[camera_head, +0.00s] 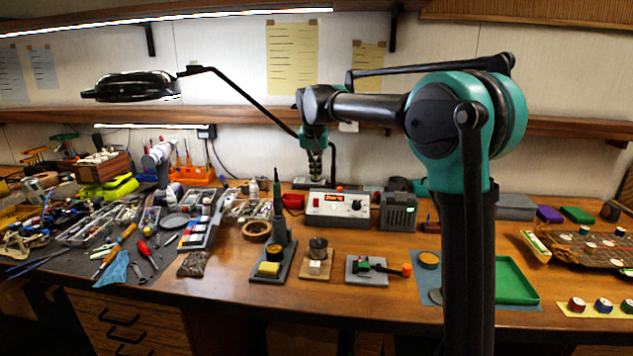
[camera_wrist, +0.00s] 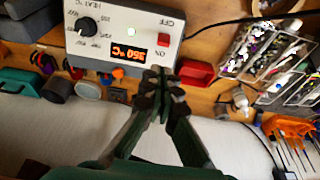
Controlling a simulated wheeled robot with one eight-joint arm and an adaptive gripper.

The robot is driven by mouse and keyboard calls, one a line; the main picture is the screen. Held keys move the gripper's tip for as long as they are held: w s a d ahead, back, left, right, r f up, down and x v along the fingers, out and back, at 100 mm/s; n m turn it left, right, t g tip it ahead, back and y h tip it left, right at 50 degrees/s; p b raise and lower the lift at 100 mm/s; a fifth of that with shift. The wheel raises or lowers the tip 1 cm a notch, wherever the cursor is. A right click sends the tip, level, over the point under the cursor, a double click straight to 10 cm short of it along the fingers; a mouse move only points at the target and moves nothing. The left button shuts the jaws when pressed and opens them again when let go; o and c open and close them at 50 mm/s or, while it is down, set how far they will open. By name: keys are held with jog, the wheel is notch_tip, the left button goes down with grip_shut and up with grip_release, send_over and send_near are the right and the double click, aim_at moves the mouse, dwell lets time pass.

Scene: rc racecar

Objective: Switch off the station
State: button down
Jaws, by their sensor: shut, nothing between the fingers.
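The station (camera_head: 338,209) is a pale box with a dark front edge, standing at the back middle of the bench. In the wrist view the station (camera_wrist: 100,20) appears upside down, with a lit orange display (camera_wrist: 127,51) reading 350 °C, a black knob (camera_wrist: 87,26) and a small lit lamp (camera_wrist: 131,31). Its red switch (camera_wrist: 163,40) sits between the OFF and ON labels. My gripper (camera_head: 316,178) is shut and empty, hanging above and behind the station's left part. In the wrist view my gripper (camera_wrist: 158,74) is near the ON label; contact cannot be told.
A soldering iron in its stand (camera_head: 277,225) is in front of the station at left. A red object (camera_wrist: 196,72) lies beside the station. A dark vented box (camera_head: 397,211) stands at its right. A lamp arm (camera_head: 240,92) reaches over the bench behind my arm.

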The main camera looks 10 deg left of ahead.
aim_at(316, 200)
jog(key=x, duration=0.9)
jog(key=shift+s+r+t, duration=0.1)
jog(key=shift+s+t, duration=0.2)
jog(key=shift+t, duration=0.4)
jog(key=shift+s+a+t, duration=0.1)
jog(key=shift+s+t, duration=0.35)
jog(key=shift+t, duration=0.25)
jog(key=s+t, duration=0.1)
jog(key=t, duration=0.1)
jog(key=s+t, duration=0.1)
jog(key=t, duration=0.1)
jog(key=shift+w, duration=0.15)
jog(key=shift+s+r, duration=0.1)
jog(key=shift+s, duration=0.65)
